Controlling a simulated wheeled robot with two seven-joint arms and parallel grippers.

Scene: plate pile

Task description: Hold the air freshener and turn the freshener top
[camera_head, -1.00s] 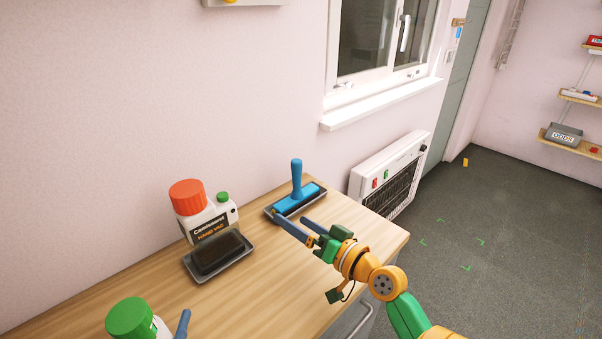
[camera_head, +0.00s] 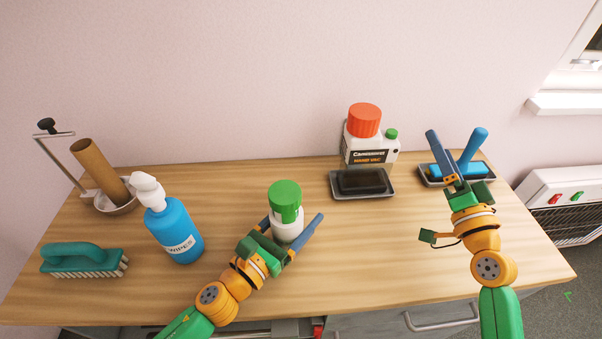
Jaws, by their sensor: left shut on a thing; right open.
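The air freshener (camera_head: 287,229) is a white container with a green top (camera_head: 285,196). It stands upright near the middle of the wooden table. My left gripper (camera_head: 293,230) is shut on its white lower body, with one blue finger on each side. The green top sits above the fingers and is free of them. My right gripper (camera_head: 452,160) is open at the right of the table, in front of the blue-handled tool on its tray. It appears to hold nothing, and part of the tool is hidden behind it.
A blue WIPES pump bottle (camera_head: 178,232) and a teal brush (camera_head: 82,261) stand at left, with a brown roll (camera_head: 98,168) behind. A white bottle with an orange cap (camera_head: 364,122) and a dark block on a tray (camera_head: 362,193) are behind right. The table's front right is clear.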

